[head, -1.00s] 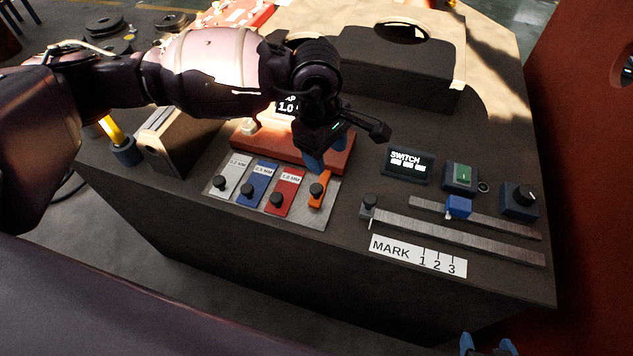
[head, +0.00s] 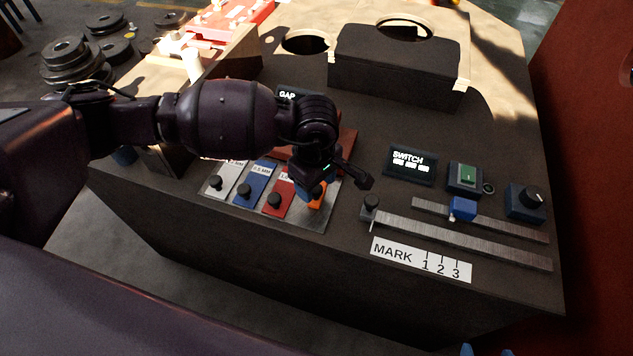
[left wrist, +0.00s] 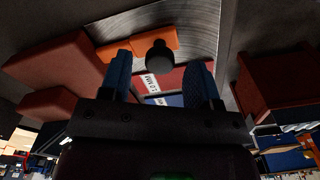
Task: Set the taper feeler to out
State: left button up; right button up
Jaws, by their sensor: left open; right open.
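Only the blue tips of my right gripper (head: 487,351) show at the bottom edge.
White, blue (head: 249,187) and red (head: 277,197) feelers with black knobs lie close on the left. A red block stands behind, partly hidden by my arm.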

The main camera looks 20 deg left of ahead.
pick_arm(q)
jog(key=shift+f, duration=0.35)
